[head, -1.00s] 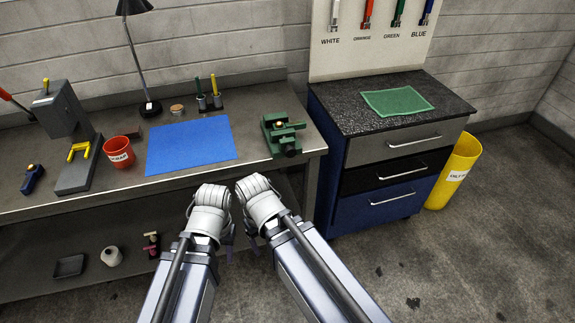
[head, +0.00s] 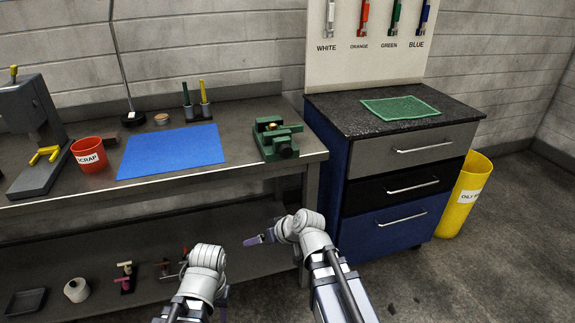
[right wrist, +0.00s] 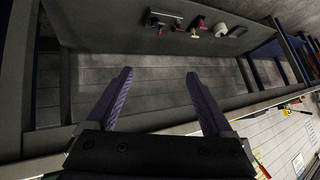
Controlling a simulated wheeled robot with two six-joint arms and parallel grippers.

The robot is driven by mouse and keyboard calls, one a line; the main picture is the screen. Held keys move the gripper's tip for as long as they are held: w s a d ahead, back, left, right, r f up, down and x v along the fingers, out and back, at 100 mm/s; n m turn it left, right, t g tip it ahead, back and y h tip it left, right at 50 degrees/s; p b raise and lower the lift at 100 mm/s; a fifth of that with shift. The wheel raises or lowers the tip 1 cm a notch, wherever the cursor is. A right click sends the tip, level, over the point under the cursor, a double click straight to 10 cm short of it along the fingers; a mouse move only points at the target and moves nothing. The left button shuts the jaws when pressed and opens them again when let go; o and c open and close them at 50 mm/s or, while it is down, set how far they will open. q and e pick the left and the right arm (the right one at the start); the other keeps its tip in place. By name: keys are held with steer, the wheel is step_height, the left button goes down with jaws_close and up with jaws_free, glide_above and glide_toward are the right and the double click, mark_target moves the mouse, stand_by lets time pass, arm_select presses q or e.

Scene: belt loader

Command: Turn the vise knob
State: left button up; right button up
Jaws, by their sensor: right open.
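The green vise (head: 278,138) sits on the workbench near its right front corner. Its dark round knob (head: 286,151) faces the front edge. My right gripper (head: 258,239) is in front of the bench, below the vise and apart from it, pointing left. In the right wrist view my right gripper (right wrist: 160,82) is open, with nothing between its two purple fingers. The vise cannot be made out in that view. My left arm is low in the head view, and its fingers (head: 224,293) are mostly hidden behind the wrist.
The workbench (head: 258,178) holds a blue mat (head: 172,150), a red scrap cup (head: 89,154) and a pen holder (head: 197,108). A drawer cabinet (head: 405,150) with a green mat stands to the right, beside a yellow bin (head: 464,197). Small items lie on the lower shelf (head: 195,235).

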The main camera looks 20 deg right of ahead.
steer(key=w+d+r+t+y, duration=0.1)
steer(key=w+r+t, duration=0.35)
steer(key=r, duration=0.25)
steer(key=m+t+h, duration=0.5)
steer(key=t+h, duration=0.1)
steer(key=t, duration=0.1)
glide_toward(287, 154)
steer(key=w, duration=0.1)
steer(key=shift+g, duration=0.25)
steer(key=shift+w+a+r, duration=0.1)
steer(key=shift+w+r, duration=0.05)
steer(key=shift+w, duration=1.9)
steer(key=shift+w+a+r, duration=0.1)
steer(key=shift+w, duration=2)
steer(key=shift+c, duration=0.2)
jaws_close()
